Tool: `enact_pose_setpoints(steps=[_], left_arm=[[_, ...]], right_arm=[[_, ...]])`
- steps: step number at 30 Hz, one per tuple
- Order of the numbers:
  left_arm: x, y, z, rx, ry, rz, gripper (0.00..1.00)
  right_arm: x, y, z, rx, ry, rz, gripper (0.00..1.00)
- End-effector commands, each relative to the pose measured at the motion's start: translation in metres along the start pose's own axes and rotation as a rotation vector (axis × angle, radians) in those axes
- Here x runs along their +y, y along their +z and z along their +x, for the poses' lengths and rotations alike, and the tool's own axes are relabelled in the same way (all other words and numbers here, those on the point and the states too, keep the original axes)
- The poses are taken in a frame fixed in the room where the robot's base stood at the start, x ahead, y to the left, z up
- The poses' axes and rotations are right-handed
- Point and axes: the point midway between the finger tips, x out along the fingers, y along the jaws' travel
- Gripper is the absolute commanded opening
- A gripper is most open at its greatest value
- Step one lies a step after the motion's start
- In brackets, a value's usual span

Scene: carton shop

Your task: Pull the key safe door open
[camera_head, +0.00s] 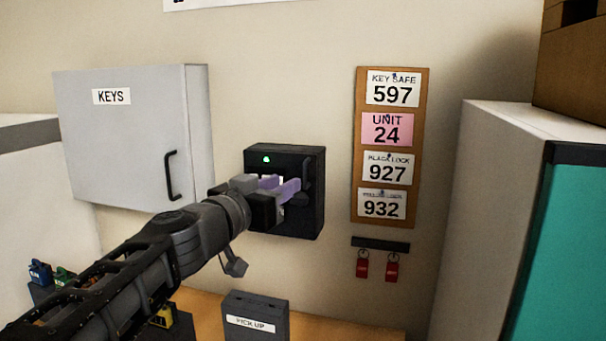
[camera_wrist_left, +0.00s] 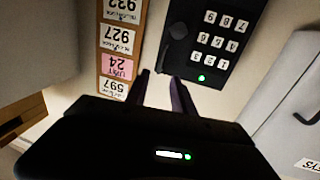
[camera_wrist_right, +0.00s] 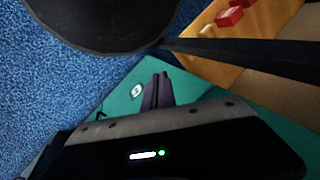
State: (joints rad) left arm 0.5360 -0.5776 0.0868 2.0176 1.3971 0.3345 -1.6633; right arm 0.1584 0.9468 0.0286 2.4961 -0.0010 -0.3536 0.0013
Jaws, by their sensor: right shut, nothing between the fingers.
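A black keypad box (camera_head: 290,153) with a lit green light is fixed to the wall, its front shut. My left gripper (camera_head: 286,184) is in front of the box near the handle, hiding most of the keys in the head view. Its two fingers (camera_wrist_left: 160,78) stand apart with nothing seen between them; contact with the handle cannot be told. My right gripper (camera_wrist_right: 162,76) is shut and empty, away from the box.
A grey cabinet (camera_head: 125,140) marked KEYS hangs shut at left. A board (camera_head: 390,148) reads key safe 597; red-tagged keys (camera_head: 377,266) hang below. A dark PICK UP box (camera_head: 255,315) stands on the wooden counter. A white and teal unit (camera_head: 560,240) bounds the right.

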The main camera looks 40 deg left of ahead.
Motion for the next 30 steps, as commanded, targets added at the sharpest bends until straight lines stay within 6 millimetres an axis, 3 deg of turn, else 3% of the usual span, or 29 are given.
enact_pose_setpoints(steps=[7,19,30], left_arm=[[0.0,0.001,0.014,-0.003,0.001,-0.002,0.3],[0.0,0.001,0.071,-0.003,0.001,-0.002,0.3],[0.0,0.001,0.079,-0.002,0.0,-0.001,0.3]], right_arm=[[-0.001,0.0,-0.002,0.001,0.0,0.0,0.0],[-0.003,0.0,-0.008,-0.001,0.002,0.002,0.0],[-0.003,0.001,-0.008,-0.002,0.003,0.002,0.0]])
